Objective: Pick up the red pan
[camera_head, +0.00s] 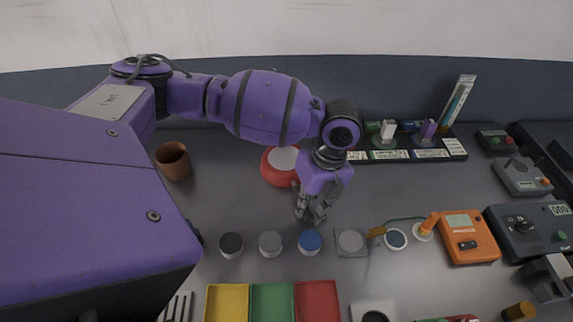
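A round red thing (270,174) with a light grey middle sits on the table behind my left gripper; it looks like the red pan. My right gripper is not in view.
A brown cup (173,161) stands at the left. Several small round jars, such as the blue-topped one (309,241), line the middle front. Yellow, green (272,303) and red trays lie at the front edge. An orange meter (469,238) and other devices crowd the right. A rack (450,148) stands behind.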

